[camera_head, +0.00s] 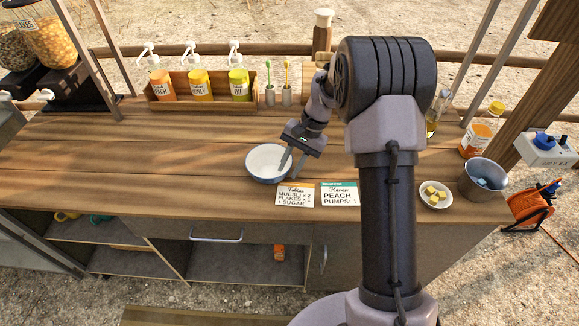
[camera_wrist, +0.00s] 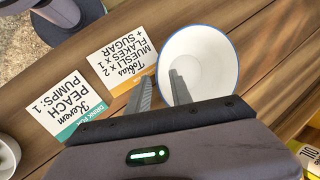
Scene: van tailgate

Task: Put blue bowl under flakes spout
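The blue-rimmed bowl (camera_head: 262,163), white inside, stands upright on the wooden counter; it also shows in the wrist view (camera_wrist: 205,55). My gripper (camera_head: 291,168) is at the bowl's right side, pointing down. In the wrist view my gripper (camera_wrist: 158,88) has its fingers apart, one over the bowl's inside and one outside its rim. I cannot tell whether either touches the wall. The flakes dispenser (camera_head: 52,42), a clear container labelled FLAKES, stands at the far left on a dark base (camera_head: 82,88) with a white knob (camera_head: 47,94). Its spout opening is not clearly visible.
A pump-bottle rack (camera_head: 200,103) and two toothbrush-like items in cups (camera_head: 278,96) stand behind. A post (camera_head: 92,55) rises beside the dispensers. The counter's left part is clear.

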